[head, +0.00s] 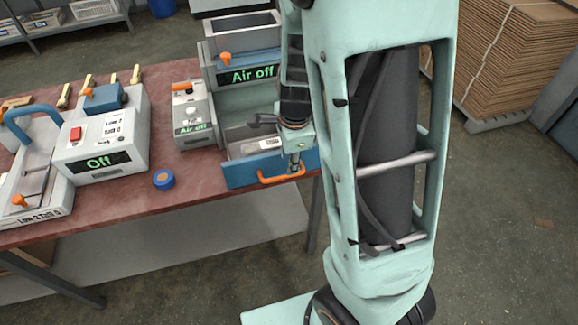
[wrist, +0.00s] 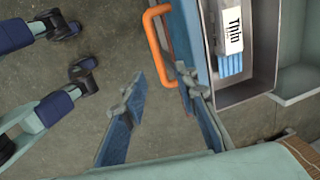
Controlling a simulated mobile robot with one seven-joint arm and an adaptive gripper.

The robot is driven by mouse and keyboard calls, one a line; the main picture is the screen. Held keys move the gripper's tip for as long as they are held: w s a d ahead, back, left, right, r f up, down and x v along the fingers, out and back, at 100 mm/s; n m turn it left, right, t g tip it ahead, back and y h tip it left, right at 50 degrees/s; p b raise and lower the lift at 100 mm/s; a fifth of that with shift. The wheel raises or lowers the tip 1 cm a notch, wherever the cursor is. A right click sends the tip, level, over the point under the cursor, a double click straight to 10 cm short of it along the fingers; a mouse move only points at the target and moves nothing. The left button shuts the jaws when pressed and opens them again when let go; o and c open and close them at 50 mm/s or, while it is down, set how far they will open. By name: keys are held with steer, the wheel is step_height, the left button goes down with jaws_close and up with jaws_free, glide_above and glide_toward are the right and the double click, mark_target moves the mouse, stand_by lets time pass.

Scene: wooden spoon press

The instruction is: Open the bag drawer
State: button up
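The bag drawer has a blue front (head: 240,172) with an orange handle (head: 281,177) and sits at the table's front edge. It is pulled out at least partly, and its grey tray is open to view. A white pack marked "Thin" (wrist: 230,28) with blue ends lies inside. In the wrist view the blue front (wrist: 183,35) and orange handle (wrist: 152,38) show upright. My gripper (wrist: 163,80) is open, its two fingers apart. One fingertip is close to the drawer front, the handle's bar between the fingers in the picture. Contact cannot be told.
The drawer is under a grey machine with an "Air off" display (head: 248,75). A smaller "Air off" box (head: 193,115), a white box reading "Off" (head: 98,155) and a blue tape roll (head: 164,179) are to its left.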

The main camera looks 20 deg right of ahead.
steer(key=shift+s+r, duration=0.2)
steer(key=shift+r, duration=0.75)
steer(key=shift+s+r, duration=0.15)
steer(key=shift+r, duration=0.85)
steer(key=shift+s+r, duration=0.2)
steer(key=shift+r, duration=0.75)
